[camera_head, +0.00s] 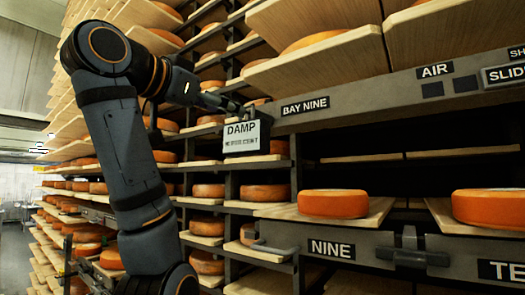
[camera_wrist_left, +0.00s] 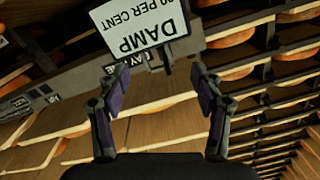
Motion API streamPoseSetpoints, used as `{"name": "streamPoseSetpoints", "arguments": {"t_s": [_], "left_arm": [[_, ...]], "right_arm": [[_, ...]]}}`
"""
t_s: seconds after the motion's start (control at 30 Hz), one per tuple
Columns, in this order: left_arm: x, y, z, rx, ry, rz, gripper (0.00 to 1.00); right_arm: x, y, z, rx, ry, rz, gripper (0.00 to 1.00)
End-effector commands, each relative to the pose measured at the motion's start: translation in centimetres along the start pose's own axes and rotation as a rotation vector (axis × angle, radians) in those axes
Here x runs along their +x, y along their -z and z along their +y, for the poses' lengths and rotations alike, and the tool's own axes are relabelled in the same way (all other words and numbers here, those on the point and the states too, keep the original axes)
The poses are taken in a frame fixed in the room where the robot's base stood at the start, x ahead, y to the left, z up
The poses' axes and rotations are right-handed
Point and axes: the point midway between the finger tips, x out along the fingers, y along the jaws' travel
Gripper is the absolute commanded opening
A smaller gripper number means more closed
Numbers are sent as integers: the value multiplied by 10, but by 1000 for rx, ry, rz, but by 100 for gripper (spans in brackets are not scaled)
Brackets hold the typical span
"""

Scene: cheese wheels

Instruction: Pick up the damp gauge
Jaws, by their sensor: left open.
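The damp gauge (camera_head: 242,138) is a dark box with a white face reading DAMP. It sits just left of the BAY NINE label, at the end of the grey beam. In the left wrist view the gauge (camera_wrist_left: 135,24) appears upside down at the top, partly cut off by the frame edge, with a small dark part at its edge near the fingers. My left gripper (camera_head: 226,103) is close above the gauge in the head view. In the left wrist view the left gripper (camera_wrist_left: 152,80) is open, its two fingers apart with nothing gripped between them. My right gripper is not in view.
The grey beam (camera_head: 355,100) runs right from the gauge, with an AIR label (camera_head: 435,70). Shelves of orange cheese wheels stand behind and left. A cheese wheel (camera_head: 333,204) rests on a board above the NINE label (camera_head: 331,249). An aisle opens at far left.

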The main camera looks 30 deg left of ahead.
Motion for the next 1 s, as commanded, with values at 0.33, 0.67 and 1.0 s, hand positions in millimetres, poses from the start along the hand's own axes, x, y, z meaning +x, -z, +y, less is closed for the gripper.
{"name": "streamPoseSetpoints", "arguments": {"t_s": [0.33,0.67,1.0], "left_arm": [[22,9,-4,2,2,9,66],[48,7,-2,2,2,11,66],[96,9,2,1,2,10,66]], "right_arm": [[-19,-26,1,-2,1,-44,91],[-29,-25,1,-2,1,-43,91],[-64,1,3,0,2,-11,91]]}}
